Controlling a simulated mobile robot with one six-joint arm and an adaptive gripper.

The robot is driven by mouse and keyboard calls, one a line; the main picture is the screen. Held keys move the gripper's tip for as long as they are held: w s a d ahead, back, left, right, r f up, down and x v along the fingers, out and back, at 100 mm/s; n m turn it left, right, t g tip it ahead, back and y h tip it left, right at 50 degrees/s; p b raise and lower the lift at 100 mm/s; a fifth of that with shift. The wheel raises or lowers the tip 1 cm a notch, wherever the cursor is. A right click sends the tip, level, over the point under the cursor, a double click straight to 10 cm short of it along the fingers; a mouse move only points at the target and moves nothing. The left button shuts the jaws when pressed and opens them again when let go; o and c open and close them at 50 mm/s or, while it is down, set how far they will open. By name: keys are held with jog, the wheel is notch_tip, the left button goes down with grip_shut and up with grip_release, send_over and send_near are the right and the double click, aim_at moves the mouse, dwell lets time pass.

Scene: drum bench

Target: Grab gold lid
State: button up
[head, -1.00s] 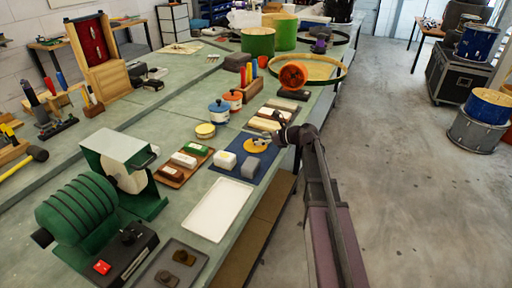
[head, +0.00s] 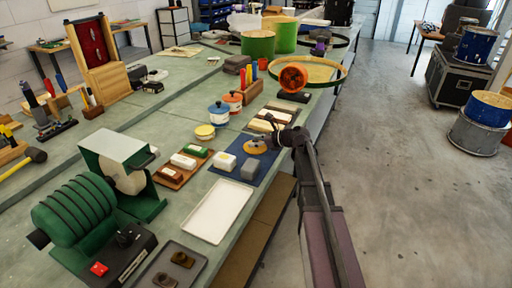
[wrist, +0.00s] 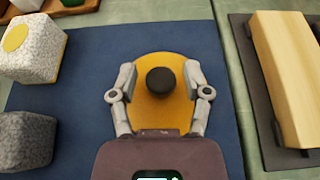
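The gold lid (wrist: 160,116) is a flat yellow-orange disc with a black knob (wrist: 160,80), lying on a blue mat (wrist: 78,110). In the head view the lid (head: 256,149) is at the mat's far part, partly covered by my gripper (head: 268,141). In the wrist view my gripper (wrist: 159,78) is open, with one finger on each side of the knob and gaps between fingers and knob. The fingers hang over the lid; I cannot tell whether they touch its top.
A speckled white cube (wrist: 32,48) and a grey block (wrist: 25,140) stand left of the lid on the mat. A pale wooden block (wrist: 285,70) lies on a dark tray to the right. An empty white tray (head: 217,210) is nearer on the bench.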

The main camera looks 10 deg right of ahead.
aim_at(255, 140)
grip_shut()
jog(key=shift+r, duration=0.15)
notch_tip(255, 140, up, 10)
jog(key=p, duration=1)
dwell(0.7)
